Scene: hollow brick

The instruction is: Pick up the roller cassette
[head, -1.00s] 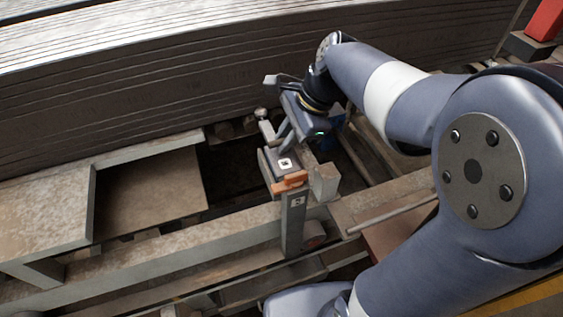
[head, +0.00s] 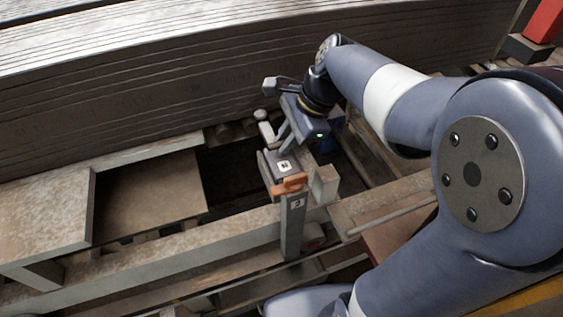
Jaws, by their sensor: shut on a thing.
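The roller cassette (head: 271,170) appears to be the narrow dark-and-grey unit with a square white marker on top, in the middle of the head view. It sits at the right end of a dark opening in the frame. My gripper (head: 282,145) reaches down to it from the upper right, its fingers pointing down and left. The fingers are shut on the cassette at its far part. The fingertips and the exact contact are small and partly hidden. An orange latch (head: 290,184) lies at the near end, above a grey upright post (head: 292,225) with a white tag.
A tall stack of ridged grey sheets (head: 120,110) fills the back. A metal frame with a long beam (head: 170,243) runs across the front. A grey block (head: 326,184) stands close right of the cassette. A thin rod (head: 392,216) lies farther right. The dark opening (head: 228,178) is left.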

